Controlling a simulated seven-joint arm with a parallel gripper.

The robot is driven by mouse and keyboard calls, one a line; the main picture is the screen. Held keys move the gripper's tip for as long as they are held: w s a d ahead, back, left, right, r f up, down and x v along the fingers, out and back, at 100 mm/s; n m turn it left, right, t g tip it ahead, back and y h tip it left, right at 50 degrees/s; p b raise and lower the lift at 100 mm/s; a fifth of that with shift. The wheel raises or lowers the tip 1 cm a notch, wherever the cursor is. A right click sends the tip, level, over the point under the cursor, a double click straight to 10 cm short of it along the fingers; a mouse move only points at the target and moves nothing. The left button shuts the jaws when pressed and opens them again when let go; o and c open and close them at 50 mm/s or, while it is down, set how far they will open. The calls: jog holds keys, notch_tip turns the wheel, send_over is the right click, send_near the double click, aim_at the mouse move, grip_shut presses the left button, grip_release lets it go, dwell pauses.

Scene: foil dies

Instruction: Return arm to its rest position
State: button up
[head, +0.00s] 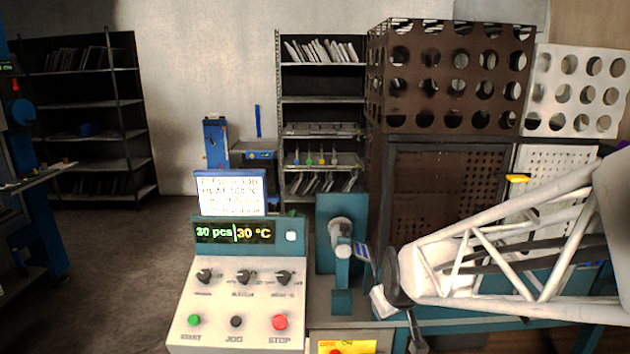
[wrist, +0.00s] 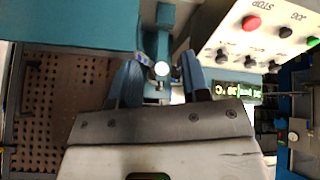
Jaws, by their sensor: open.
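My arm (head: 540,250), a white lattice link, reaches in from the right of the head view. Its near end, with a dark round joint (head: 400,278), is in front of the teal machine (head: 325,205). In the wrist view my gripper (wrist: 159,62) is open, its two blue fingers apart with nothing held between them. Beyond the gap is a teal press part with a white round end (wrist: 162,69). I cannot make out the fingers clearly in the head view.
A control panel (head: 237,300) with knobs and green, black and red buttons stands left of my arm; its display reads 30 pcs, 30 °C. A brown perforated cabinet (head: 440,185) stands behind the arm. Shelves line the wall. Open floor (head: 110,270) lies at the left.

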jog(key=s+d+r+m+g, duration=0.1)
jog(key=s+r+m+g, duration=0.1)
jog(key=s, duration=0.8)
jog(key=s+d+r+m+g, duration=0.1)
jog(key=s+r, duration=0.4)
jog(key=s, duration=0.6)
jog(key=shift+d+m+g, duration=0.4)
jog(key=shift+d+m, duration=0.15)
jog(key=shift+m, duration=0.25)
